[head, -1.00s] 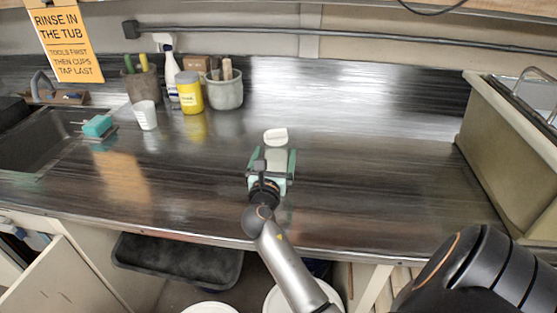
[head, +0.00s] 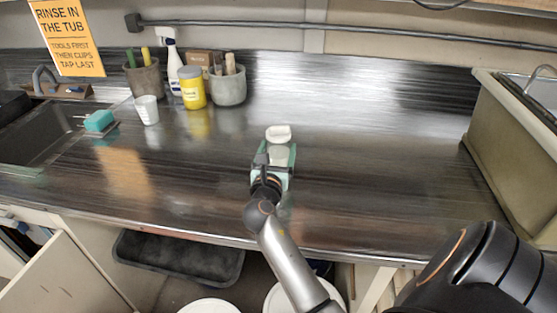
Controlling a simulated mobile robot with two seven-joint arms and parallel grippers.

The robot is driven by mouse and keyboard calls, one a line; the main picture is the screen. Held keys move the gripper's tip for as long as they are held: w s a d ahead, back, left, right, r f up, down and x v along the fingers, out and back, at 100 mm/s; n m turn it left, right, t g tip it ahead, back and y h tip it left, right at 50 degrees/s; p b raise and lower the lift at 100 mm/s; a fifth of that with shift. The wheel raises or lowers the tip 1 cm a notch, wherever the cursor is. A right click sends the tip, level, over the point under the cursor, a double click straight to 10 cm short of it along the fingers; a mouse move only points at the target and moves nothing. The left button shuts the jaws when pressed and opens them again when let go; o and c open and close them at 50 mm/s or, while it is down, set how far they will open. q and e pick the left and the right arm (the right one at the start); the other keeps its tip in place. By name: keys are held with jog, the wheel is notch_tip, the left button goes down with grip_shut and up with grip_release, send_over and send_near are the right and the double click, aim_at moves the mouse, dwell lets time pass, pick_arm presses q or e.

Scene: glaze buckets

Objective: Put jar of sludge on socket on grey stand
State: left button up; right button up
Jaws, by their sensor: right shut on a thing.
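A pale, translucent jar with a white lid (head: 278,132) stands upright near the middle of the dark counter. I take it for the jar of sludge, but its contents cannot be made out. My right gripper (head: 276,157) reaches it from the front edge side. Its green-padded fingers are shut on the jar's body below the lid, and the gripper hides the lower part of the jar. I cannot make out a grey stand or a socket in this view. My left gripper is not in view.
At the back left stand a yellow tub (head: 191,88), a spray bottle (head: 175,68), a grey pot (head: 228,85) with tools, a brown pot (head: 144,76) and a white cup (head: 147,109). A sink lies left, a beige tub (head: 512,145) right. The counter between is clear.

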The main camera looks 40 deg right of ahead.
grip_shut()
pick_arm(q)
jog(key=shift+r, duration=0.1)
pick_arm(e)
jog(key=shift+r, duration=0.15)
